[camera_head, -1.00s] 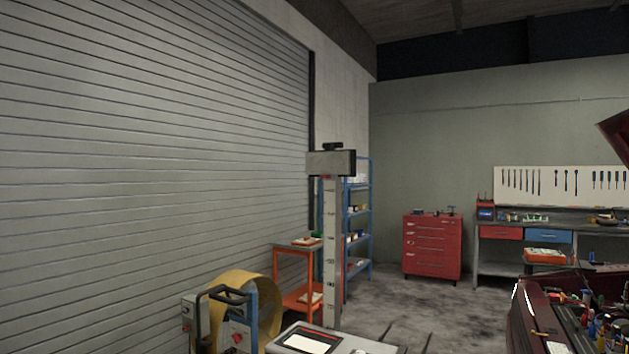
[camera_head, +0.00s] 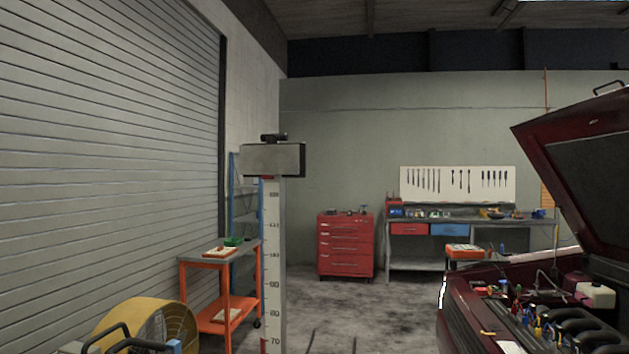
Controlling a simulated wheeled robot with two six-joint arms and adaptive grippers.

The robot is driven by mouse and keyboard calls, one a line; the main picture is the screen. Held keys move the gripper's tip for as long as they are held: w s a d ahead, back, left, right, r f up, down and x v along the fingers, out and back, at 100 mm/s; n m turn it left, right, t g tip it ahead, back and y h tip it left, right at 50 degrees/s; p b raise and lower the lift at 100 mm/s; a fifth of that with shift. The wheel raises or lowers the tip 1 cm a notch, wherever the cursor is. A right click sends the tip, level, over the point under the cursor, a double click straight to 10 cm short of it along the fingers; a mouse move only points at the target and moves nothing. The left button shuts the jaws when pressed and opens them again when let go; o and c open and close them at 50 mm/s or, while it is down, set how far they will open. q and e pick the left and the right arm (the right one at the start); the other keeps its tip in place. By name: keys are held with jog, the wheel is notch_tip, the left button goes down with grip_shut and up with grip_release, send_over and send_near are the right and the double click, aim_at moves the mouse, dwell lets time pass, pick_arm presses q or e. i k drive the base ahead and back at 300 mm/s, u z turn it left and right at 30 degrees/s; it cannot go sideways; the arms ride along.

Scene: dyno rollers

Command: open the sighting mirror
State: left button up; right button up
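A pale upright column (camera_head: 272,265) with a numbered scale stands left of the middle of the head view. A grey box-shaped head (camera_head: 268,160) with a dark right end sits on top of it. A small dark piece (camera_head: 274,138) lies low on top of that head; it looks like the sighting mirror, folded down, but it is too small to be sure. Neither of my grippers is in view.
A red car (camera_head: 470,310) with its hood (camera_head: 560,150) raised stands at the right. A yellow drum-shaped fan (camera_head: 150,320) and an orange cart (camera_head: 222,290) are at the left. A red tool cabinet (camera_head: 345,247) and a workbench (camera_head: 470,228) stand behind. Concrete floor (camera_head: 335,310) is clear between column and car.

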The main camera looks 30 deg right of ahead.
aim_at(262, 160)
jog(key=z, duration=1)
jog(key=i, duration=0.85)
jog(key=z, duration=0.95)
